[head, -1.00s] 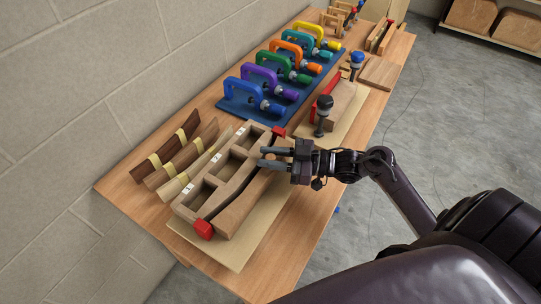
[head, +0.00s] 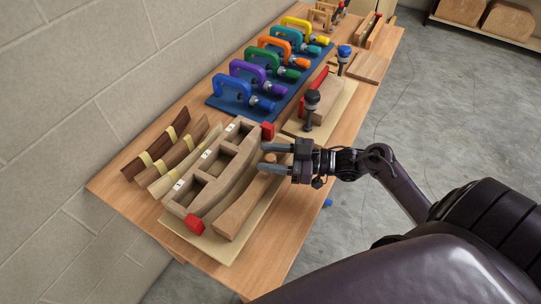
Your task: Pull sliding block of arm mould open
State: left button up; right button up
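The arm mould (head: 207,195) lies at the near end of the bench, a pale wooden frame with several square openings and a red piece at each end. Its curved sliding block (head: 242,209) lies along the frame's right side, with a narrow gap between them. My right gripper (head: 268,158) comes in from the right over the far part of the block. Its two fingers are apart and point left, and the block shows between and below them. Whether the fingers touch the block is hard to tell. My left gripper is out of view.
Curved strip bundles (head: 170,155) lie left of the mould by the wall. A blue mat (head: 222,107) holds several coloured clamps behind it. A dark-knobbed upright clamp (head: 311,108) stands on another mould just beyond my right gripper. The bench's right edge is close.

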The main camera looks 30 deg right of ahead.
jog(key=shift+d, duration=0.1)
jog(key=shift+s+d+f, duration=0.15)
jog(key=shift+s+d, duration=0.05)
jog(key=b+v, duration=0.2)
jog(key=v, duration=0.5)
jog(key=shift+d, duration=0.1)
dwell(0.3)
